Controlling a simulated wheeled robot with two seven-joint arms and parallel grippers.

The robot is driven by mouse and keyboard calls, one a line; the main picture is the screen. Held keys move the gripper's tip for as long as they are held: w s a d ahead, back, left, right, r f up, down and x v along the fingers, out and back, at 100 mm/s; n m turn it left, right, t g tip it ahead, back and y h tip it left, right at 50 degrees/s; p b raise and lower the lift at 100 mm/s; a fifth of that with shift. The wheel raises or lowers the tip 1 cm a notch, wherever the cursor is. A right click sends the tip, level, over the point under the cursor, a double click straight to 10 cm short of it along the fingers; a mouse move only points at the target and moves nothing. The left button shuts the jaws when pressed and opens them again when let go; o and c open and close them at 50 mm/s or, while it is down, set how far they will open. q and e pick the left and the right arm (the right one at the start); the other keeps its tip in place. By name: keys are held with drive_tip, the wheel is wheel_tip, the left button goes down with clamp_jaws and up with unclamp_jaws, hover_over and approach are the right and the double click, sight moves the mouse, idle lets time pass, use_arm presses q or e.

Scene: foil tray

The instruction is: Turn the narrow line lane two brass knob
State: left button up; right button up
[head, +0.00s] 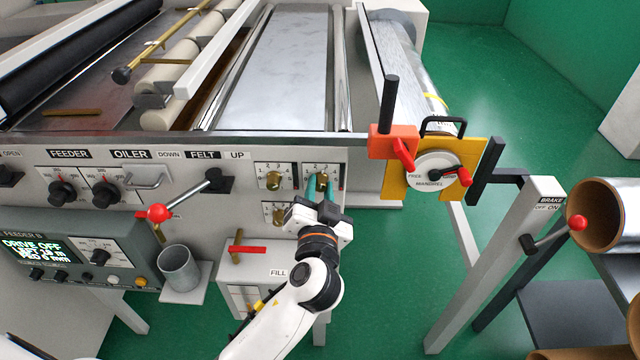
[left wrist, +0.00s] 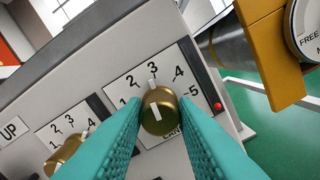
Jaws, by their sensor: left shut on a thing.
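My left gripper (head: 320,188) reaches the upper right dial plate on the machine's front panel. In the left wrist view its teal fingers (left wrist: 162,122) stand either side of a brass knob (left wrist: 158,108) and are shut on it. The knob has a white line, pointing up roughly toward the 3 on a scale of 1 to 5. The label under it is mostly hidden; only "LAN" shows. A second brass knob (head: 273,180) sits on the plate to the left, and also shows in the left wrist view (left wrist: 66,154). A third (head: 279,215) sits below. My right gripper is not in view.
A metal cup (head: 180,268) stands on a small shelf. The yellow mandrel plate (head: 435,170) with its crank is to the right. A red-handled fill valve (head: 247,249) is below.

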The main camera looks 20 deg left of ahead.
use_arm(q)
drive_tip(key=m+p, duration=0.1)
drive_tip(key=m, duration=0.1)
drive_tip(key=m+p, duration=0.2)
drive_tip(key=m, duration=0.1)
drive_tip(key=shift+r+m, duration=0.25)
drive_tip(key=shift+m, duration=0.05)
drive_tip(key=shift+m+p, duration=1.15)
drive_tip(key=shift+m, duration=0.95)
drive_tip(key=o, duration=1)
drive_tip(key=shift+f, duration=0.15)
drive_tip(key=b+v, duration=0.3)
drive_tip(key=v, duration=0.9)
